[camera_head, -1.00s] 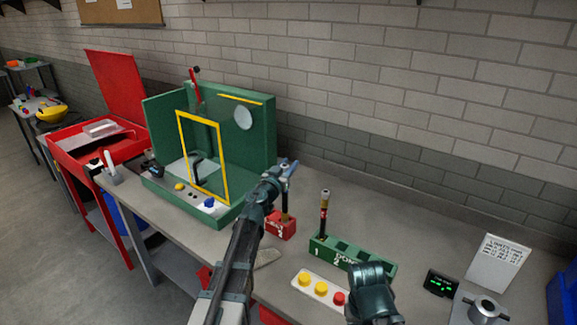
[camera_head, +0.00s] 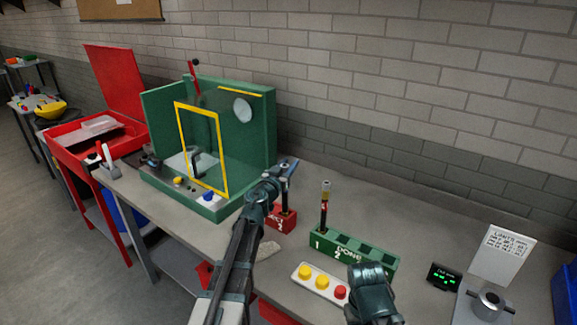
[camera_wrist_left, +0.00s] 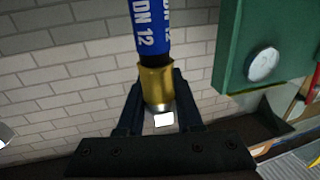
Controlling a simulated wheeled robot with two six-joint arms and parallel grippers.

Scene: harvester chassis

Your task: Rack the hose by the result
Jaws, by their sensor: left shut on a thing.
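My left gripper (camera_head: 288,172) is shut on a dark hose (camera_head: 286,196). A green rack (camera_head: 384,262) marked "DONE" with numbered slots stands to the right. Another short hose with a brass top (camera_head: 325,203) stands in its slot 1. Other rack slots look empty. My right gripper's fingers are not visible.
A green test cabinet (camera_head: 260,140) with a yellow-framed door and round gauge stands left. A button panel (camera_head: 319,283), a small green-lit display (camera_head: 444,277), a printed card (camera_head: 502,255) and a metal fixture (camera_head: 490,304) lie around the rack. Behind the rack the bench is clear.

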